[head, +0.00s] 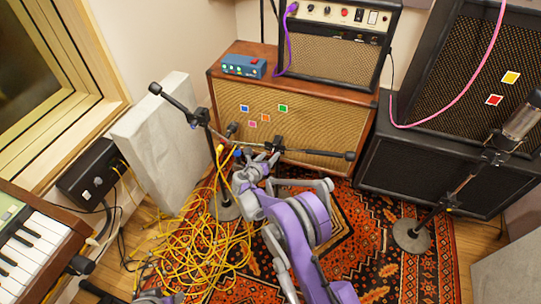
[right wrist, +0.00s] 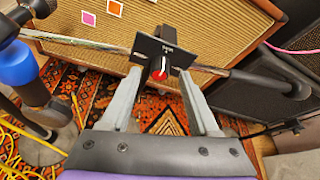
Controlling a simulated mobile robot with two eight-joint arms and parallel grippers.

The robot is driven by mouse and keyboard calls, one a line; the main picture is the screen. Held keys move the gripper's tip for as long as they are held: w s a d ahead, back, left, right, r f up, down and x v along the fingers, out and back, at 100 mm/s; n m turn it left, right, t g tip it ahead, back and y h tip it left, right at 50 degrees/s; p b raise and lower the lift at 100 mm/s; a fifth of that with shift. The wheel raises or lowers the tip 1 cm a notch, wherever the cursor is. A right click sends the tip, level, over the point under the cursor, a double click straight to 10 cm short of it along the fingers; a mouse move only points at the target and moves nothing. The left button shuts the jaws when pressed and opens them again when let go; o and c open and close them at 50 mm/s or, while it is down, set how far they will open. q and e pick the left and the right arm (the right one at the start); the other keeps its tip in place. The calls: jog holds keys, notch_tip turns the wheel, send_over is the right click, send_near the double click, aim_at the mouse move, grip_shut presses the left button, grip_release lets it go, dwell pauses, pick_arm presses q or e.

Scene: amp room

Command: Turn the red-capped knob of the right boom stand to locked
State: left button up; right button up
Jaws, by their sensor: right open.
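The red-capped knob (right wrist: 158,75) shows in the right wrist view, below a small black label plate (right wrist: 166,53) on a horizontal boom. Its cap has a pale mark; the label's small print is unreadable. My right gripper (right wrist: 159,82) is open, one finger on each side of the knob; I cannot tell whether they touch it. In the head view my right gripper (head: 262,162) is at this boom (head: 318,152), in front of the brown cabinet. The knob is hidden there. A grey and purple piece of my left gripper (head: 160,297) shows at the bottom edge; its jaws are unclear.
Another boom stand (head: 203,117) is close on the left, and a blue-bodied item (right wrist: 20,70) is left of my fingers. Yellow cables (head: 215,245) lie tangled on the rug. A microphone stand (head: 412,235) stands at right. The brown speaker cabinet (head: 225,100) is close behind.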

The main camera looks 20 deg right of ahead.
jog(key=shift+x, duration=0.9)
jog(key=shift+c, duration=0.3)
grip_shut()
